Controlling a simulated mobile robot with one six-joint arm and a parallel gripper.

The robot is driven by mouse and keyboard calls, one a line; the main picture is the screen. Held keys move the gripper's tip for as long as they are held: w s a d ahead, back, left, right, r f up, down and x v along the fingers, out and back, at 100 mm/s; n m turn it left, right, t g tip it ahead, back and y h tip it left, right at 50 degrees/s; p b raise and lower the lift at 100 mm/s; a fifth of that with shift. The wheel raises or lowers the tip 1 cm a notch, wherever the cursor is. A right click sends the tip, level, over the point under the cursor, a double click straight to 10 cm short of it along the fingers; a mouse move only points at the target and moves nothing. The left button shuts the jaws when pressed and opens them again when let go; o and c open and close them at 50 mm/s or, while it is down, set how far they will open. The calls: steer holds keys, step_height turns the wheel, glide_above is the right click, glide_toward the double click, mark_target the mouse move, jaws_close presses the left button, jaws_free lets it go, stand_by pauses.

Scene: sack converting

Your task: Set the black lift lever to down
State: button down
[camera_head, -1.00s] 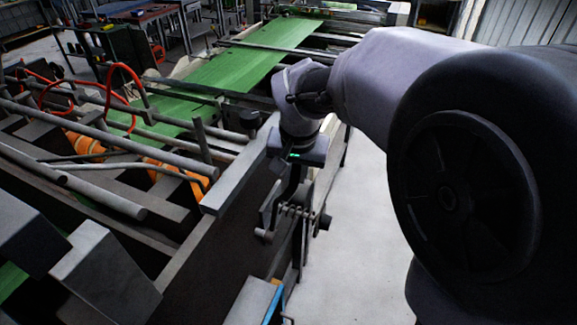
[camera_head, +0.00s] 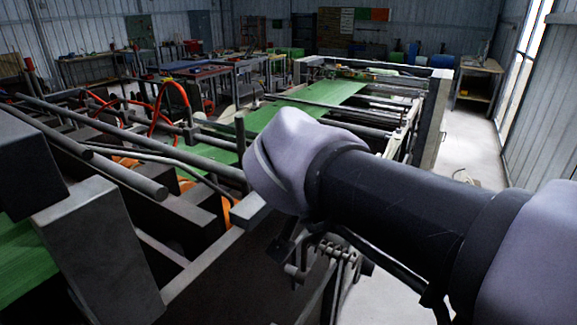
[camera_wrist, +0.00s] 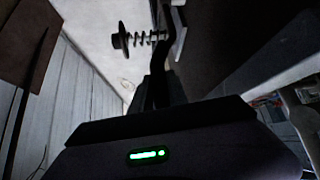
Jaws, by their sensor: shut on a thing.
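The black lift lever (camera_wrist: 162,48) is a dark, slightly bent bar in the wrist view, running up from between my fingertips. A coil spring sits beside it on the left. My gripper (camera_wrist: 157,88) is shut on the lever's near end; the dark fingers and dark lever are hard to tell apart. In the head view my arm hides the gripper and the lever's grip. Only the spring pivot (camera_head: 335,250) shows there, below my wrist, on the side of the machine frame. The lever's exact angle cannot be told.
The machine frame (camera_head: 215,245) with dark bars and rollers fills the left. A green sheet (camera_head: 285,118) runs along it to the back. Orange-red hoses (camera_head: 160,110) loop above the bars. Pale floor is clear on the right. Workbenches stand at the back.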

steer(key=shift+f, duration=0.15)
steer(key=c, duration=1.3)
jaws_free()
steer(key=shift+s+a, duration=0.15)
steer(key=shift+s+r, duration=0.15)
steer(key=shift+r, duration=0.25)
steer(key=p+v, duration=0.5)
steer(key=v, duration=1.2)
